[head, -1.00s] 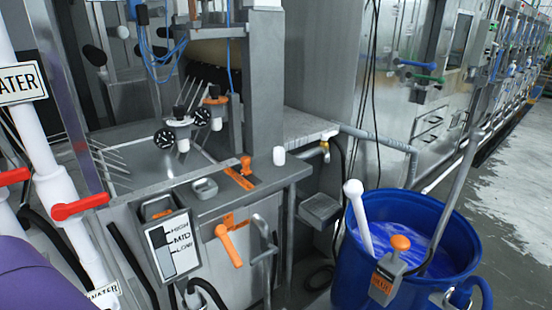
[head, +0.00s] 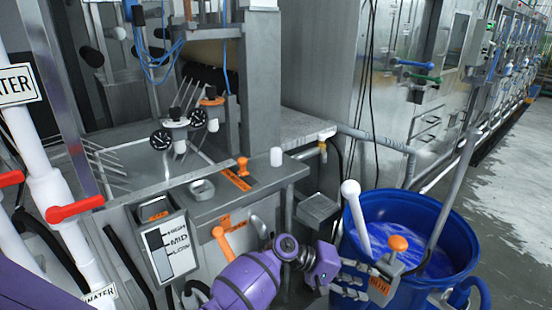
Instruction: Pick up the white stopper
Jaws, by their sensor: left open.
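The white stopper (head: 276,157) is a small white cylinder standing upright on the grey metal ledge (head: 225,193), near its right end. My left gripper (head: 372,283) is open and empty. It is below and to the right of the stopper in the picture, well apart from it, with its fingers pointing right in front of the blue barrel. My right gripper is out of view.
The blue barrel (head: 350,250) holds blue liquid and a white-handled rod (head: 357,220).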

